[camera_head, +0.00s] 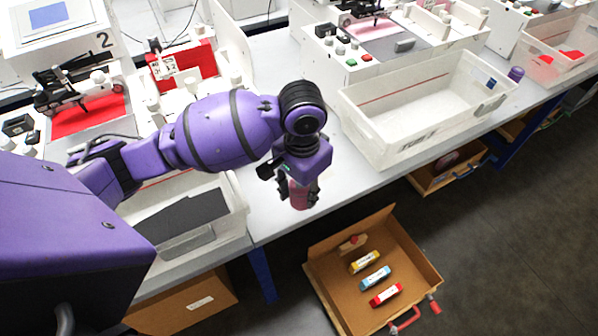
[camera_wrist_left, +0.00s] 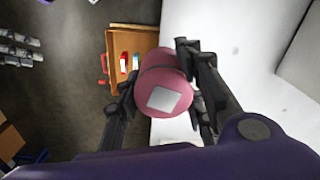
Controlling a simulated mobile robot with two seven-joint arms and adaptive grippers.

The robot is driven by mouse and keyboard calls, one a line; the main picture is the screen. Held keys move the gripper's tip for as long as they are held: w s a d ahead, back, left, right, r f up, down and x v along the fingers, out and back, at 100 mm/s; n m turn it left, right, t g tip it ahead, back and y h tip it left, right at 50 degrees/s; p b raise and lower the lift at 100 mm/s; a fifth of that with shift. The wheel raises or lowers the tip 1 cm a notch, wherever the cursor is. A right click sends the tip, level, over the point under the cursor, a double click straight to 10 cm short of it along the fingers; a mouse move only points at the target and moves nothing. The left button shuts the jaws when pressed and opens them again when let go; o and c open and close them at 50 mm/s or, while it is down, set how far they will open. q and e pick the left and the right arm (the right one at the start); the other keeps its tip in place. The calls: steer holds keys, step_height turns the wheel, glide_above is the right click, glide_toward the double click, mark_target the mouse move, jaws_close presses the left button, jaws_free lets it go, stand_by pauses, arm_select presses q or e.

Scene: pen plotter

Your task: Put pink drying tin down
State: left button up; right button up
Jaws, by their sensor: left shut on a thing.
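My left gripper (camera_head: 298,190) is shut on a pink tin (camera_head: 298,198), with the fingers on both sides of it. In the head view the tin hangs upright below the purple wrist, near the front edge of the white table (camera_head: 275,215). In the left wrist view the pink tin (camera_wrist_left: 165,85) shows its end with a pale square label, between the black fingers of the left gripper (camera_wrist_left: 155,85). I cannot tell whether the tin touches the table. My right gripper is not in view.
An open drawer (camera_head: 330,265) below the table edge holds yellow, blue and red labelled items and a small reddish piece. A large white bin (camera_head: 360,125) stands to the right. Another bin (camera_head: 238,205) with dark sheets is to the left. Plotters line the back.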

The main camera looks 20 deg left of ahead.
arm_select(q)
steer(key=w+d+r+m, duration=0.3)
steer(key=w+r+m, duration=0.1)
steer(key=w+m, duration=0.1)
steer(key=shift+m, duration=0.4)
steer(key=a+f, duration=0.3)
steer(key=a, duration=0.1)
steer(key=w+a+f, duration=0.1)
steer(key=a+f, duration=0.2)
steer(key=a, duration=0.1)
steer(key=a+f+b, duration=0.1)
steer(key=a+f, duration=0.2)
steer(key=a, duration=0.1)
steer(key=shift+w+a, duration=0.35)
steer(key=shift+w, duration=0.05)
steer(key=shift+a+f, duration=0.2)
steer(key=shift+f, duration=0.05)
steer(key=shift+a+f, duration=0.15)
steer(key=shift+f, duration=1.5)
steer(key=shift+f, duration=0.1)
steer(key=o, duration=1.2)
steer(key=shift+f, duration=0.1)
